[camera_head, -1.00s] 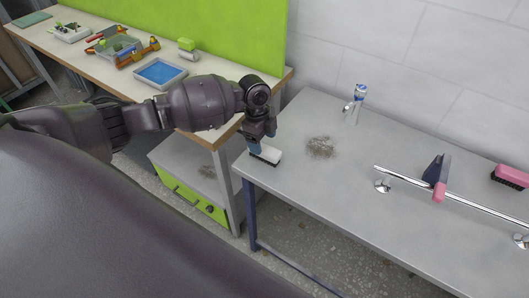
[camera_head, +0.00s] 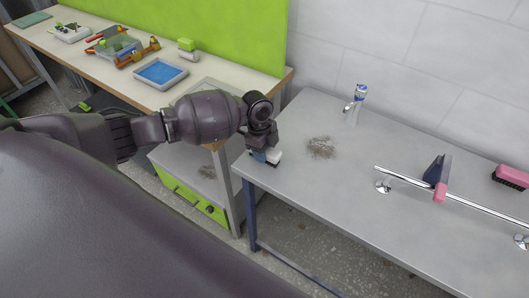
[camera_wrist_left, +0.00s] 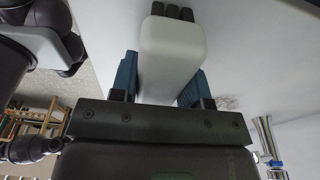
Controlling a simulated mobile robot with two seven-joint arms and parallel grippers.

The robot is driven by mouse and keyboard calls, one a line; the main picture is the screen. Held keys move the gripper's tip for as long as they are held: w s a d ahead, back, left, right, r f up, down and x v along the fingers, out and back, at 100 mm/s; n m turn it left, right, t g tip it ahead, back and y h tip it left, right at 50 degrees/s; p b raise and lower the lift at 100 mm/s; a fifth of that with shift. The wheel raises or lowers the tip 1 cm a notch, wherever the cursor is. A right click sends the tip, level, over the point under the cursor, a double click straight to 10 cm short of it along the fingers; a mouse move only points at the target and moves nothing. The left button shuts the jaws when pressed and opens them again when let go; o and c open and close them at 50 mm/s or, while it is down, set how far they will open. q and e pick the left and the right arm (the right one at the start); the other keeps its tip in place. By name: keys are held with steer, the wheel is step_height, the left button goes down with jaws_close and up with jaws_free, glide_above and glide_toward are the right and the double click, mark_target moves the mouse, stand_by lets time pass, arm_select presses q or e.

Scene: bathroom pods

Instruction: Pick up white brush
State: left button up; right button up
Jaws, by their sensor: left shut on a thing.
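The white brush (camera_head: 272,158) is at the left end of the grey table, mostly hidden behind my left gripper (camera_head: 262,150) in the head view. In the left wrist view the white brush (camera_wrist_left: 171,58) sits between the two blue fingers of my left gripper (camera_wrist_left: 158,78), with dark bristle tufts at its far end. The left gripper is shut on it. I cannot tell whether the brush still touches the table.
On the grey table (camera_head: 330,205) are a patch of dirt (camera_head: 320,147), a tap (camera_head: 355,102), a metal rail (camera_head: 465,208) with a dark blue and pink tool (camera_head: 438,175), and a pink brush (camera_head: 511,176). A wooden workbench with a blue tray (camera_head: 160,73) stands at left.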

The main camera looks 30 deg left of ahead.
arm_select(q)
steer(key=shift+r, duration=0.25)
steer(key=shift+r+p, duration=0.85)
steer(key=shift+r, duration=8.95)
